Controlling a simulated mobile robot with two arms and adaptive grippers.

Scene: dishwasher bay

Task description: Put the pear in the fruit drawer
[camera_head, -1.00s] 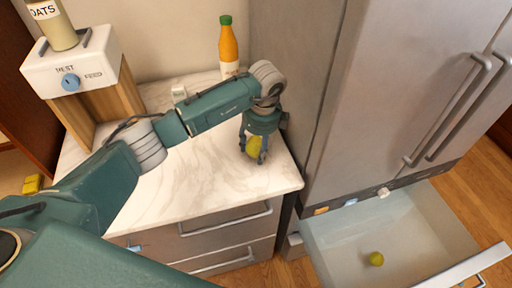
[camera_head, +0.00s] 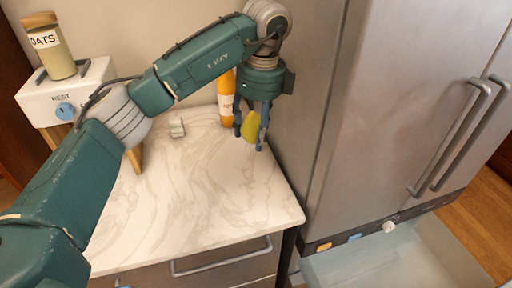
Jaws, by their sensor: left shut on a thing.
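A yellow-green pear (camera_head: 251,126) is held between the fingers of my left gripper (camera_head: 252,128). The gripper is shut on it and points down, with the pear held up above the right part of the marble counter. The fruit drawer (camera_head: 375,266) is pulled out below the fridge at the lower right. Only its back part shows, and the picture's bottom edge cuts off the rest. My right gripper is not in view.
The steel fridge (camera_head: 400,120) stands right of the counter (camera_head: 200,190). An orange bottle (camera_head: 226,100) stands behind my gripper, partly hidden. A white dispenser (camera_head: 75,92) with an oats jar (camera_head: 50,50) is at the left.

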